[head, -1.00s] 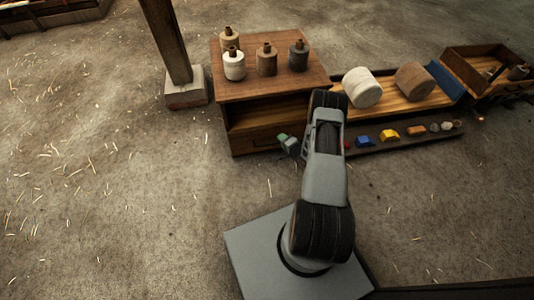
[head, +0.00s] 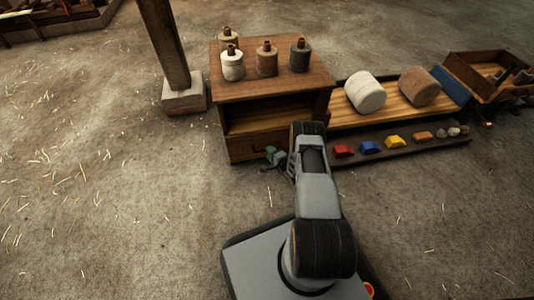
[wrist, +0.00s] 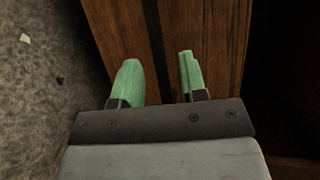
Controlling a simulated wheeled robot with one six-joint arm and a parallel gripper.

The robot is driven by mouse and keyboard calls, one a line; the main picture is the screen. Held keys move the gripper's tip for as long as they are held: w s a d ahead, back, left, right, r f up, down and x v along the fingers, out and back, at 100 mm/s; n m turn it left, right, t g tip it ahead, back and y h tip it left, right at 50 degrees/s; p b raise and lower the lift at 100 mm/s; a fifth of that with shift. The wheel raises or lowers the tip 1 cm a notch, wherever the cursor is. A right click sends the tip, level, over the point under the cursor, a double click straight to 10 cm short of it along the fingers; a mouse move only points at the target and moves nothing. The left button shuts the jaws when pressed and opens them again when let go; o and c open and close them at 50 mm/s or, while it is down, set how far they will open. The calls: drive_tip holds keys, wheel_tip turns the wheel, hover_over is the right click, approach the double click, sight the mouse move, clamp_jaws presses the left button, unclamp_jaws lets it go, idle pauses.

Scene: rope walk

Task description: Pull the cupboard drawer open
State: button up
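The wooden cupboard (head: 285,82) stands ahead, with an open shelf space above its drawer (head: 242,148). The drawer front looks flush with the cupboard in the head view; my arm covers its right part. My gripper (head: 273,156), with green fingers, is low at the drawer front. In the wrist view my gripper (wrist: 158,78) is open, its fingers apart over brown wood (wrist: 210,35). A dark strip (wrist: 155,45) runs between the fingers; I cannot tell whether it is a handle or a gap. No hold on anything shows.
Several twine spools (head: 266,58) stand on the cupboard top. To the right, a low bench (head: 390,108) holds two big rolls, with a dark strip of coloured blocks (head: 371,147) in front. A post (head: 165,45) stands at left. The floor at left is open.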

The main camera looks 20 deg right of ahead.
drive_tip(key=shift+b+x, duration=0.45)
drive_tip(key=shift+x, duration=1.05)
clamp_jaws()
